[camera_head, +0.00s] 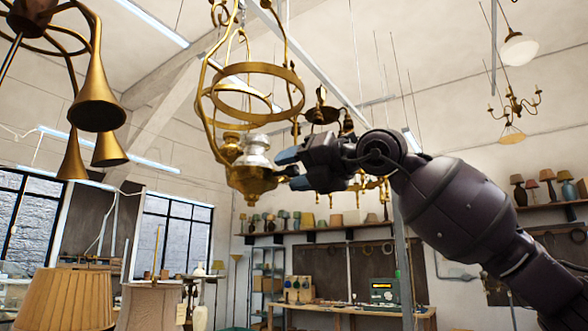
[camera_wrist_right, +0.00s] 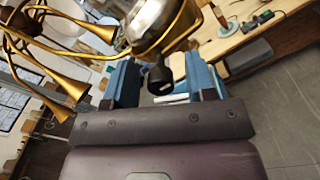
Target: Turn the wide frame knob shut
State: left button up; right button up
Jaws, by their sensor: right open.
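A brass hanging lamp frame (camera_head: 262,112) with rings and side arms hangs at the upper middle of the head view. A silvery fitting (camera_head: 256,150) sits in its brass bowl (camera_head: 252,182). In the right wrist view the silver and brass body (camera_wrist_right: 155,22) is close, with a short dark knob (camera_wrist_right: 158,80) sticking out toward me. My right gripper (camera_head: 293,170) is open at the right side of the bowl. In the wrist view its blue fingers stand on either side of the knob, with gaps showing. The knob is hidden in the head view. My left gripper is out of view.
A brass lamp with horn-shaped arms (camera_head: 97,95) hangs at the left. Lampshades (camera_head: 70,298) stand low at the left. A workbench (camera_head: 350,312) and a shelf of lamps are farther back. Open air lies below the bowl.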

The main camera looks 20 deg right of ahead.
jog(key=c, duration=0.9)
